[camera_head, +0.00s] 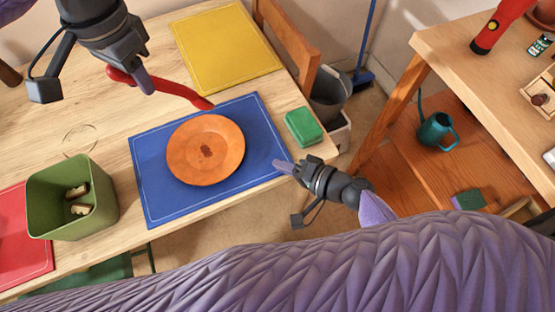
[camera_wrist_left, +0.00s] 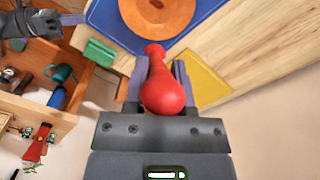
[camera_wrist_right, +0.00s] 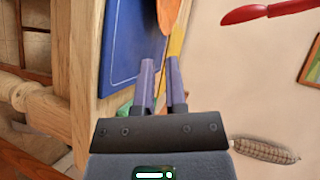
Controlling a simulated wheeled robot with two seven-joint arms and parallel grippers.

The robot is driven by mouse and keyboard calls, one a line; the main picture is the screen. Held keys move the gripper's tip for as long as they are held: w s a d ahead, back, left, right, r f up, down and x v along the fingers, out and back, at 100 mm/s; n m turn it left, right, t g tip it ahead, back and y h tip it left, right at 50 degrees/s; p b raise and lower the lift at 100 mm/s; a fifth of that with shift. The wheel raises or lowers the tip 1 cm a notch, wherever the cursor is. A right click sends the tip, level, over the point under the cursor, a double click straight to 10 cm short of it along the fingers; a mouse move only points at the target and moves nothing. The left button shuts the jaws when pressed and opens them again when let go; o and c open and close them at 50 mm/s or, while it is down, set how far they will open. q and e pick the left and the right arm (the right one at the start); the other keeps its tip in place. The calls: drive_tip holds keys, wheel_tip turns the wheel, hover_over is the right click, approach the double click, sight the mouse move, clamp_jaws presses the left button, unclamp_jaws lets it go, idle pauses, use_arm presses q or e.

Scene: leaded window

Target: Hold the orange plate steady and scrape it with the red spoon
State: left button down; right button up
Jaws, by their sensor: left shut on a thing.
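The orange plate (camera_head: 206,150) lies flat on the blue mat (camera_head: 265,130), with a dark brown smear at its middle. It also shows in the left wrist view (camera_wrist_left: 157,12) and the right wrist view (camera_wrist_right: 168,12). My left gripper (camera_head: 142,82) is shut on the red spoon (camera_head: 180,91), whose handle (camera_wrist_left: 165,90) sits between the fingers. The spoon's far end is above the mat's back edge, behind the plate. My right gripper (camera_head: 284,167) is at the mat's right edge, apart from the plate. Its fingers (camera_wrist_right: 161,62) have a narrow empty gap.
A green sponge (camera_head: 304,127) lies at the table's right edge, near my right gripper. A green bin (camera_head: 70,205) with scraps stands left of the mat, partly over a red mat (camera_head: 20,255). A yellow mat (camera_head: 225,50) lies behind. A wooden chair (camera_head: 290,45) stands beyond the table.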

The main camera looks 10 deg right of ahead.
sight(243, 152)
drive_tip(key=x, duration=1)
drive_tip(key=shift+w+a+f, duration=0.1)
drive_tip(key=shift+w+f, duration=0.05)
drive_tip(key=shift+w, duration=0.1)
drive_tip(key=shift+w+a+f, duration=0.2)
drive_tip(key=shift+w+a, duration=0.1)
drive_tip(key=shift+a, duration=0.2)
drive_tip(key=shift+c, duration=0.3)
clamp_jaws()
idle(1.3)
idle(0.4)
